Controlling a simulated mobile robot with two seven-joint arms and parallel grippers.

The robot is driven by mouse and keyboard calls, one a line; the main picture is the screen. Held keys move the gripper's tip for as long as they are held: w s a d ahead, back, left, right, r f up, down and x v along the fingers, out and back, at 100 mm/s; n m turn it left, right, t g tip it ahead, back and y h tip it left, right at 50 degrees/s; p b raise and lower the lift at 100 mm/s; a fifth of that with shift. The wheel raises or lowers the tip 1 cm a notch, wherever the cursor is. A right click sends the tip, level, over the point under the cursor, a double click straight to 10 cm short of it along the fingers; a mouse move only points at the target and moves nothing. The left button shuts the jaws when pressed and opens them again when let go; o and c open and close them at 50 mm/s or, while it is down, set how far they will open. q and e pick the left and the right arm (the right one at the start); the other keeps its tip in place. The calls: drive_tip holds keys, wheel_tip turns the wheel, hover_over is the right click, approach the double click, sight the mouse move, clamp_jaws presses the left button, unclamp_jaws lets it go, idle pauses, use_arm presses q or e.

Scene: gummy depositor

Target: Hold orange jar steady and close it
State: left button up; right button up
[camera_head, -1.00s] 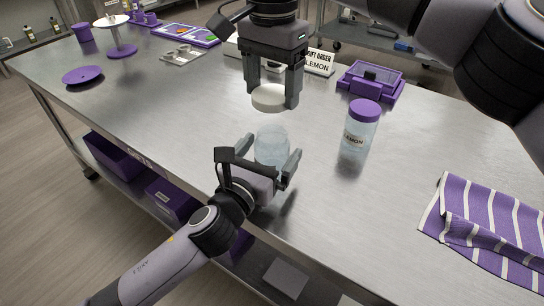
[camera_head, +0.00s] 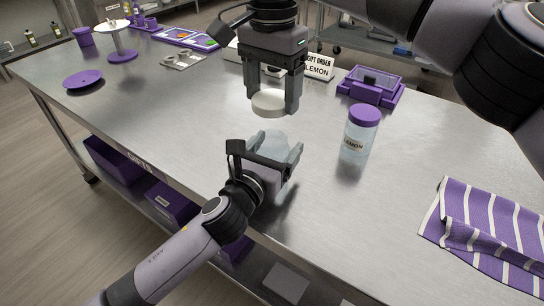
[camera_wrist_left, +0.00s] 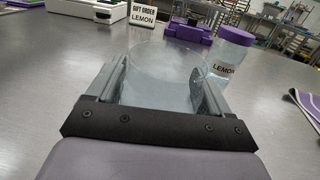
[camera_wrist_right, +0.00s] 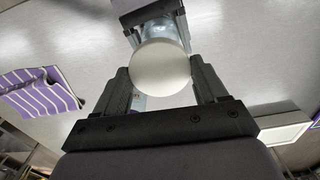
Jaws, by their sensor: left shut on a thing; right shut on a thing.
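A clear, open glass jar (camera_head: 273,137) stands upright near the table's front edge; no orange label shows. My left gripper (camera_head: 276,148) is shut around its sides, one finger on each side, as the left wrist view shows with the jar (camera_wrist_left: 165,75). My right gripper (camera_head: 271,110) points down and is shut on a round white lid (camera_head: 268,101), held level above the jar with a gap between. In the right wrist view the lid (camera_wrist_right: 160,68) partly hides the jar (camera_wrist_right: 157,32).
A lemon-labelled jar with a purple lid (camera_head: 359,138) stands just right of the held jar. Behind it are a gift order sign (camera_head: 319,66) and a purple box (camera_head: 370,86). A striped purple cloth (camera_head: 485,225) lies at right.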

drive_tip(key=shift+f, duration=2.5)
drive_tip(key=shift+f, duration=0.9)
drive_tip(key=shift+f, duration=0.6)
